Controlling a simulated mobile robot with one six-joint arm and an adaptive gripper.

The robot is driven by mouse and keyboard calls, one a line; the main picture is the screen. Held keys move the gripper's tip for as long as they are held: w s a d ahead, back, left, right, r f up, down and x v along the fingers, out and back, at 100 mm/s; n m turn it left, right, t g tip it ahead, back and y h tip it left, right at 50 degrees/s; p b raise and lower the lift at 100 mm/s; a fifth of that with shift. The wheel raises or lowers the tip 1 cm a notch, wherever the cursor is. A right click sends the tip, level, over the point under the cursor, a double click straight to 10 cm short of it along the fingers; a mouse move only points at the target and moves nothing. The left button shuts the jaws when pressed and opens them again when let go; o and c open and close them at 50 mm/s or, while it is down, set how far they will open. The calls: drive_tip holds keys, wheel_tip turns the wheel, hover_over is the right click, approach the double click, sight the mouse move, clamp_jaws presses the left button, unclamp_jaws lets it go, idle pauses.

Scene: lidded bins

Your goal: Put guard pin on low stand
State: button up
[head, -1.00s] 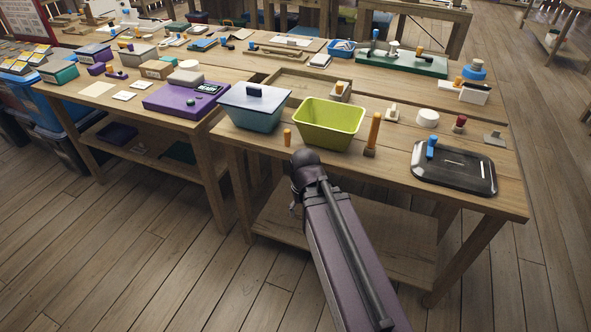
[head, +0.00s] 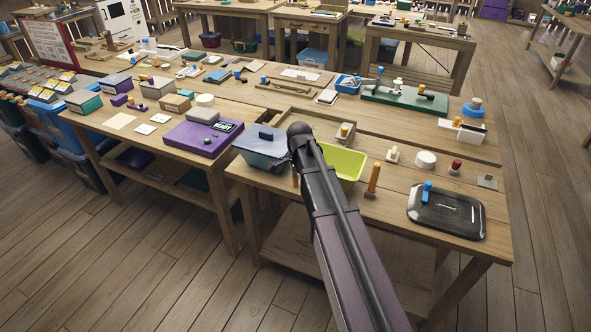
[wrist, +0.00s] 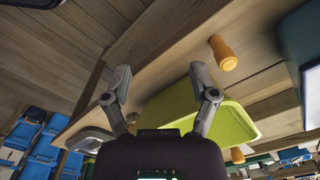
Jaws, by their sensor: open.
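A short orange pin (wrist: 222,52) stands upright on the wooden table beside the yellow-green bin in the wrist view. In the head view my arm mostly covers this pin (head: 296,180). It may be the guard pin. A taller orange pin (head: 373,178) stands on a small wooden base right of the bin. My gripper (wrist: 160,68) is open and empty, its fingers apart over the table edge and bin, with the short pin beyond its right finger. In the head view its fingers are hidden by my arm. I cannot tell which thing is the low stand.
The open yellow-green bin (head: 344,162) stands at the table front, partly behind my arm. A lidded blue-grey bin (head: 262,143) is left of it. A black lid (head: 446,212) with a blue handle lies at right. Small knobs and blocks stand behind.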

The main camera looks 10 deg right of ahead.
drive_tip(key=w+r+m+p, duration=0.6)
drive_tip(key=w+r+m, duration=0.1)
drive_tip(key=w+r, duration=0.1)
drive_tip(key=shift+w+d+m+p, duration=0.2)
drive_tip(key=shift+w+m+p, duration=0.2)
drive_tip(key=shift+w, duration=0.25)
drive_tip(key=shift+f, duration=0.1)
drive_tip(key=b, duration=0.9)
hover_over(296, 180)
drive_tip(key=w, duration=0.1)
wheel_tip(296, 180, down, 8)
drive_tip(key=shift+w+a+f, duration=0.1)
drive_tip(key=shift+f, duration=0.15)
drive_tip(key=shift+f+b, duration=2.45)
drive_tip(key=shift+f, duration=0.15)
clamp_jaws()
